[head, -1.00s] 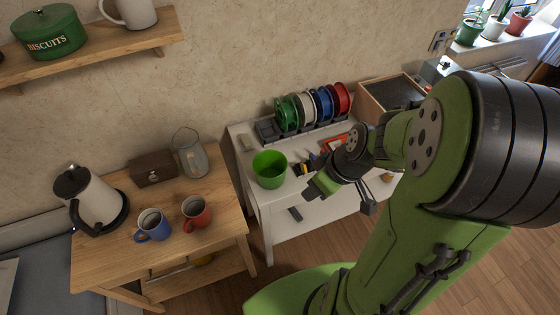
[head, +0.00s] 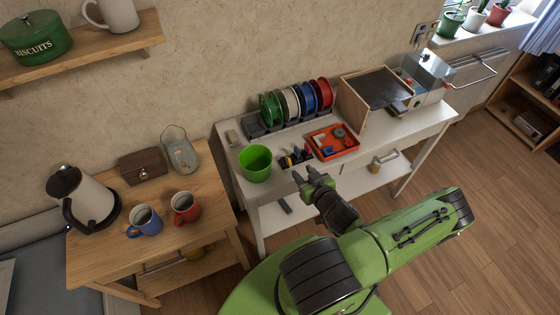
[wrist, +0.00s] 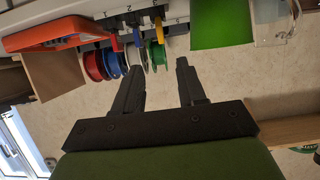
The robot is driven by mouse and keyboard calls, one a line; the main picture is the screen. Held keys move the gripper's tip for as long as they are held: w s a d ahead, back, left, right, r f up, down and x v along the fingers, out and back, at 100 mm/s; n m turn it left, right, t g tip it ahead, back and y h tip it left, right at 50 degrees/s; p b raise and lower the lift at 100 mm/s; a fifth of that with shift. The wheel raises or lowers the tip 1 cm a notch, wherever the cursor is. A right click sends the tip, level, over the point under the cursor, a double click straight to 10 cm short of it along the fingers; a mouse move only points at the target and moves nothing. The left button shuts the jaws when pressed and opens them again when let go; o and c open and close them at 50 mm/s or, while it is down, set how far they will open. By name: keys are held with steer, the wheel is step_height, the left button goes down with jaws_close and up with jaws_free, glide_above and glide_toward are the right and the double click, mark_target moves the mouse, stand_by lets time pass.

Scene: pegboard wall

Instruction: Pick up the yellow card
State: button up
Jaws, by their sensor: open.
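I cannot clearly make out a yellow card. A small yellow item (head: 290,161) stands among dark and blue items on the white bench, between the green cup (head: 256,163) and the orange tray (head: 333,142). A narrow yellow piece (wrist: 158,29) also shows in the wrist view, beyond the gap between my fingers; whether it is a card is too small to tell. My gripper (head: 306,173) is open and empty at the bench's front edge, close to these items. In the wrist view my gripper's two fingers (wrist: 158,68) are apart with nothing between them.
Green, white, blue and red spools (head: 297,103) stand in a rack behind. A wooden box (head: 353,108) is to the right. A wooden table (head: 185,240) on the left holds a kettle (head: 91,198), blue mug (head: 145,220) and red mug (head: 185,207).

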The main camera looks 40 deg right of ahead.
mark_target(287, 157)
steer(key=b+x, duration=0.2)
steer(key=f+b+x, duration=0.1)
steer(key=b+x, duration=0.1)
steer(key=shift+w+f, duration=0.1)
steer(key=shift+w, duration=0.15)
steer(key=shift+w+f+b, duration=0.2)
steer(key=shift+f+b, duration=0.05)
steer(key=shift+b, duration=0.6)
steer(key=b, duration=0.1)
steer(key=w+b, duration=0.1)
steer(key=shift+w+d+f+b, duration=0.15)
steer(key=shift+d+f+b, duration=0.1)
steer(key=shift+b, duration=0.15)
steer(key=x, duration=0.4)
steer(key=p+x, duration=0.1)
steer(key=x, duration=0.3)
steer(key=shift+w+a+r, duration=0.1)
steer(key=shift+w+r, duration=0.05)
steer(key=shift+r, duration=0.1)
steer(key=shift+c, duration=0.4)
jaws_close()
